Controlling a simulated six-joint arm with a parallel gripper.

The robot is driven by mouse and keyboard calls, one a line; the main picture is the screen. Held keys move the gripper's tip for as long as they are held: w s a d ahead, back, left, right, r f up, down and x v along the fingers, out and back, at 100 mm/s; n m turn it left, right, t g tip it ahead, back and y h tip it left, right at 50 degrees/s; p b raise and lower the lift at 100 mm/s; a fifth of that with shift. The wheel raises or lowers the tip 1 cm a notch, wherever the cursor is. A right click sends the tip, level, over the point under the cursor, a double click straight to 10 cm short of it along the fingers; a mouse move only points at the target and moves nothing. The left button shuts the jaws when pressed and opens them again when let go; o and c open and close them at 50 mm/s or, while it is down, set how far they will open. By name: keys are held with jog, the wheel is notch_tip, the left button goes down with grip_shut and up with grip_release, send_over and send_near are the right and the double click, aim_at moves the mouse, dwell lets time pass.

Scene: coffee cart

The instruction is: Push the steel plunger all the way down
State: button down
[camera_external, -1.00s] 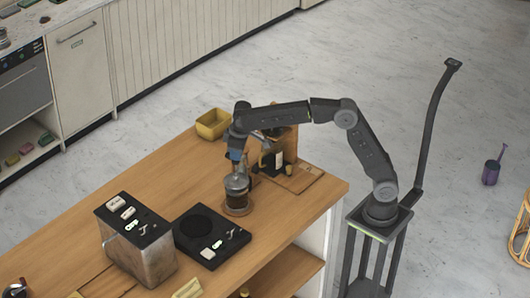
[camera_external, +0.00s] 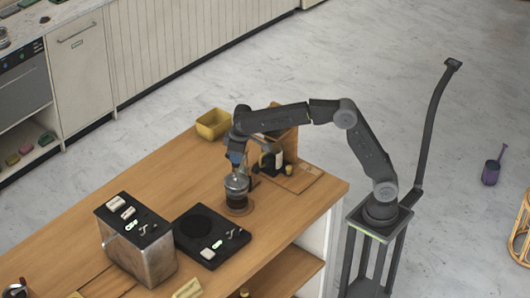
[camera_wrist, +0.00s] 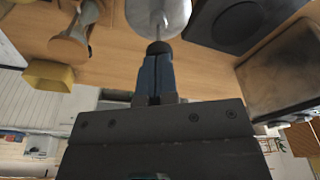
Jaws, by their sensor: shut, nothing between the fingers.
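The French press (camera_external: 237,193), a clear glass with dark contents and a silver lid, stands upright on a round coaster (camera_external: 240,211) near the table's right part. In the wrist view its shiny steel lid (camera_wrist: 158,14) shows at the top, with the dark round plunger knob (camera_wrist: 158,47) in front of it. My gripper (camera_external: 237,165) points down over the press. Its blue fingers, also in the wrist view (camera_wrist: 157,60), are shut and empty, with their tips at the knob. I cannot tell whether they touch it. The plunger rod is mostly hidden.
A black scale-like plate (camera_external: 205,232) and a steel box machine (camera_external: 140,250) stand left of the press. A wooden stand (camera_external: 283,140) with a dark-and-white jug (camera_external: 271,160) is close behind right. A yellow bin (camera_external: 213,124) is farther back. The table's left middle is clear.

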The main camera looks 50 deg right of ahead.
jog(key=shift+f, duration=1.75)
jog(key=shift+r, duration=4.1)
